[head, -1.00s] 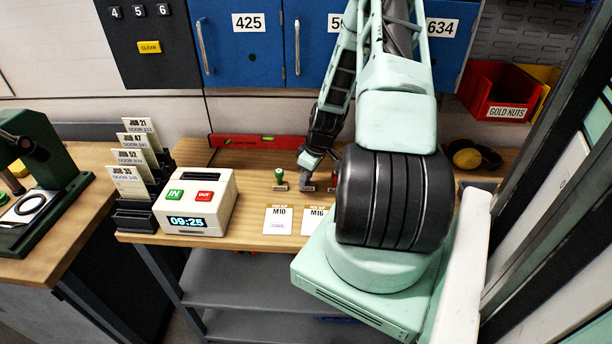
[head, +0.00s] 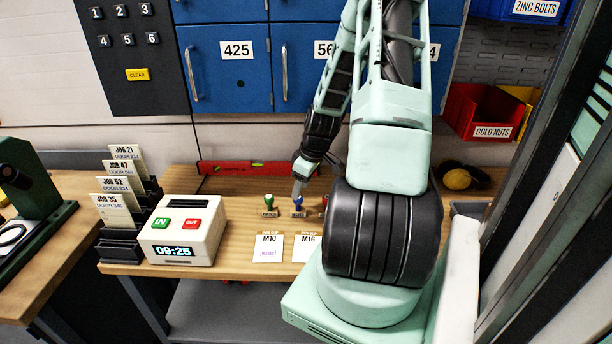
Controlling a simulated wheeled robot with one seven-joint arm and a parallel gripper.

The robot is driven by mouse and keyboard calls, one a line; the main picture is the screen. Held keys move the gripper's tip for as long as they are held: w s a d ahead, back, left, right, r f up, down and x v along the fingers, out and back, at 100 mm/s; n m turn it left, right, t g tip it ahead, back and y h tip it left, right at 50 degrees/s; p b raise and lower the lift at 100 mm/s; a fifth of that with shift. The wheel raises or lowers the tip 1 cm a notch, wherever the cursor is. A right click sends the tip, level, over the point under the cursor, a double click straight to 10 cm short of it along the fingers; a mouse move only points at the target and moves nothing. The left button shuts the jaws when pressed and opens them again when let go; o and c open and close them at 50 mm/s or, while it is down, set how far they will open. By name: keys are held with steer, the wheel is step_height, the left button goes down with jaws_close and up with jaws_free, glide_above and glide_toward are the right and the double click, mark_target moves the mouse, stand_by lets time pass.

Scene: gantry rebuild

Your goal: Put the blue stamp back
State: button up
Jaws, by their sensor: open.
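The blue stamp (head: 298,204) stands upright on the wooden bench, between a green stamp (head: 269,205) on its left and a red stamp (head: 324,203) on its right. The red stamp is partly hidden by my arm. My gripper (head: 298,188) is open at the top of the blue stamp's handle. Whether the fingers touch the handle is too small to tell. Two cards, M10 (head: 268,248) and M16 (head: 307,247), lie in front of the stamps. The M16 card is partly hidden by my arm.
A white time clock (head: 183,231) and a card rack (head: 121,240) stand on the left. A red level (head: 245,168) lies along the bench's back. Blue lockers (head: 232,85) hang above. Yellow earmuffs (head: 457,179) and a red bin (head: 484,112) are at right.

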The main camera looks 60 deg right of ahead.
steer(key=v, duration=0.5)
steer(key=shift+s+r+b, duration=0.1)
steer(key=shift+r+b, duration=0.25)
steer(key=w+a+r+n+g, duration=0.1)
steer(key=w+a+r, duration=0.15)
steer(key=a, duration=0.65)
steer(key=w+a+r+n, duration=0.1)
steer(key=w+a, duration=0.2)
steer(key=a, duration=0.6)
steer(key=w+a+r+n+g, duration=0.1)
steer(key=w+a+r, duration=0.1)
steer(key=a, duration=0.7)
steer(key=s+a+r+n, duration=0.2)
steer(key=s+a, duration=0.6)
steer(key=a, duration=0.3)
steer(key=s+a+r+n, duration=0.1)
steer(key=s+a+r, duration=0.2)
steer(key=s+a, duration=0.5)
steer(key=a, duration=0.3)
steer(key=shift+s+a+n+g, duration=0.15)
steer(key=shift+s+n+g, duration=0.1)
steer(key=shift+n+g, duration=0.15)
step_height(320, 180, down, 6)
steer(key=b, duration=0.6)
